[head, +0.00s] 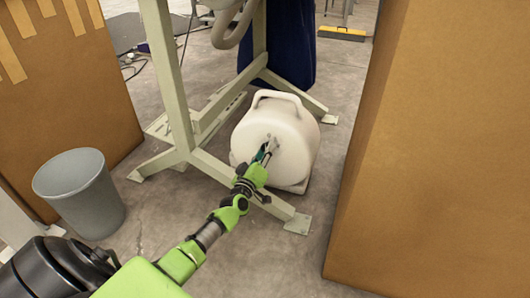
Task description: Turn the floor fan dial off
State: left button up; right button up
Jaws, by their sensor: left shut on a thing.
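The floor fan (305,150) is a rounded cream-white unit with a carrying handle on top. It sits on the concrete floor near the middle of the head view. My left gripper (267,152) reaches it from the lower left, and its fingers are at the centre of the fan's front face. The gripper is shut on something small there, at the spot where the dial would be. The fingers hide most of the dial, so its setting cannot be read. My right gripper is not in view.
A pale green metal frame (167,75) stands beside the fan, one foot running under my arm. A grey bin (80,195) is at the left. Large cardboard boxes stand at the right (445,150) and left (85,90). Some bare floor lies before the fan.

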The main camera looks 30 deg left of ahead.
pick_arm(q)
jog(key=shift+n, duration=0.3)
jog(key=o, duration=1.1)
jog(key=v, duration=0.7)
jog(key=shift+s, duration=0.3)
